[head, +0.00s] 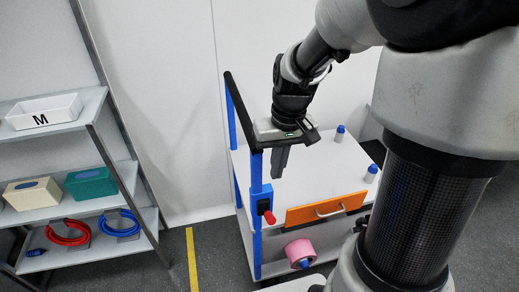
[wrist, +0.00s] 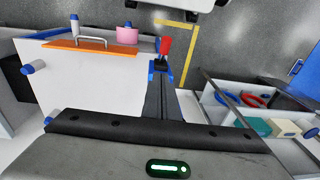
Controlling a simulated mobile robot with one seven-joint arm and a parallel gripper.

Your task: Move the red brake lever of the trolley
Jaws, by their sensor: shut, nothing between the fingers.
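The red brake lever (head: 268,215) sticks out from a blue bracket (head: 262,195) on the near post of the trolley (head: 320,160). In the wrist view the red lever (wrist: 165,46) shows just beyond my fingertips, with its blue bracket (wrist: 160,68) at its base. My gripper (head: 281,170) points down, shut and empty, above the trolley's near left corner by the black handle bar. In the head view its tips are higher than the lever and a little right of the post. It does not hold the lever; the exact gap is hard to tell.
The black handle bar (head: 243,112) runs close beside my gripper. A shelf rack (head: 88,205) stands left. Floor with a yellow stripe (head: 192,260) lies between.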

